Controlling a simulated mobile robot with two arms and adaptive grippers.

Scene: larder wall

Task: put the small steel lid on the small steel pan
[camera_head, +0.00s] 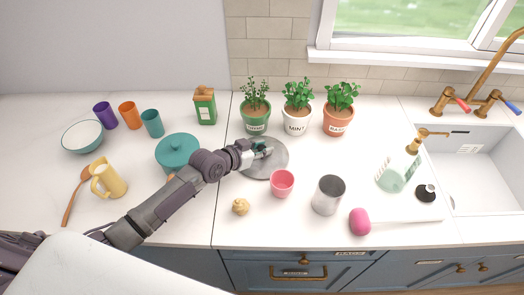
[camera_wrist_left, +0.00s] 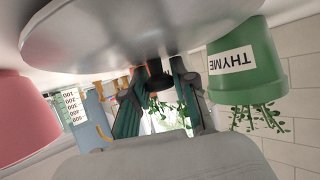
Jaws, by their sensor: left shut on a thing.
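My left gripper (camera_head: 262,149) is shut on the knob of a flat grey round steel lid (camera_head: 275,170). In the left wrist view, the fingers (camera_wrist_left: 160,82) close around the dark knob, and the upside-down lid (camera_wrist_left: 140,28) fills the top. The lid is by the herb pots; whether it touches anything below is hidden. A steel cylinder-shaped vessel (camera_head: 328,196) stands to the right and nearer the front, apart from the lid. I cannot tell whether it is the small steel pan. No other steel pan shows clearly. My right gripper is not in view.
A pink cup (camera_head: 282,184) stands close to the lid's front edge. The thyme pot (camera_head: 255,120), mint pot (camera_head: 297,121) and another herb pot (camera_head: 338,121) stand behind.

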